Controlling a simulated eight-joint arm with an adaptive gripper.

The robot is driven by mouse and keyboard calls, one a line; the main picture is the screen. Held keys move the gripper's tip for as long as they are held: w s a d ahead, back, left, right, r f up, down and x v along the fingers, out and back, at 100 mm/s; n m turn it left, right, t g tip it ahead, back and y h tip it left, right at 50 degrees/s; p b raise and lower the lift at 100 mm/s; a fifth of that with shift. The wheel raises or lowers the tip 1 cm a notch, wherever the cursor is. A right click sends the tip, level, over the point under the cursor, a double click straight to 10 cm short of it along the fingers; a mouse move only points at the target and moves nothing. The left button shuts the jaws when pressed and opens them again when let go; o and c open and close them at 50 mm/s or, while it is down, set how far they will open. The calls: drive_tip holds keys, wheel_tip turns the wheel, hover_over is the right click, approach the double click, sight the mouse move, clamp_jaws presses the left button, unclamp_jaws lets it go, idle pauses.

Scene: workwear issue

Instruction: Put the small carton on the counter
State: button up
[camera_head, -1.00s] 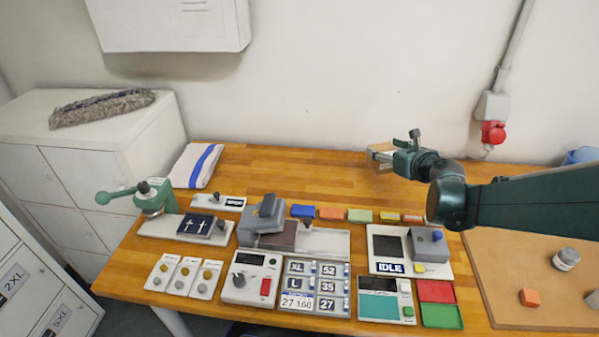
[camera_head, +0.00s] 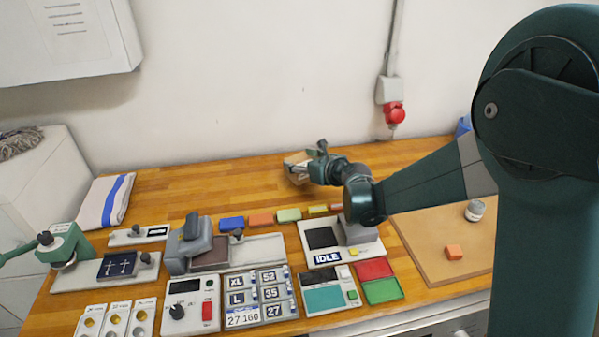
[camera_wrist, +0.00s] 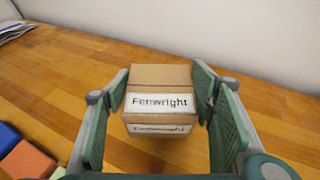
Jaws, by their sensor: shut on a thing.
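The small carton (camera_head: 293,172) is brown cardboard. In the wrist view the carton (camera_wrist: 160,100) carries white labels reading "Fenwright". My gripper (camera_head: 309,168) is shut on it, with one green finger pad on each side in the wrist view (camera_wrist: 160,103). The wooden counter (camera_head: 215,180) lies beneath, and the carton is over its back part, beyond the row of coloured blocks. I cannot tell whether the carton's base touches the counter. In the head view my gripper partly hides the carton.
Coloured blocks (camera_head: 289,214) stand in a row in front of the carton. A grey device marked IDLE (camera_head: 327,257) and other devices fill the front. A folded striped cloth (camera_head: 104,202) lies at left, a brown board (camera_head: 425,243) at right. The back strip of counter is mostly clear.

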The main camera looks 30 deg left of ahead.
drive_tip(key=shift+f, duration=0.1)
drive_tip(key=shift+f+b, duration=0.4)
drive_tip(key=shift+f, duration=1.45)
drive_tip(key=shift+f, duration=0.15)
drive_tip(key=o, duration=1)
drive_tip(key=shift+r, duration=0.25)
drive_tip(key=p+v, duration=0.2)
drive_tip(key=v, duration=1)
drive_tip(key=shift+d, duration=0.1)
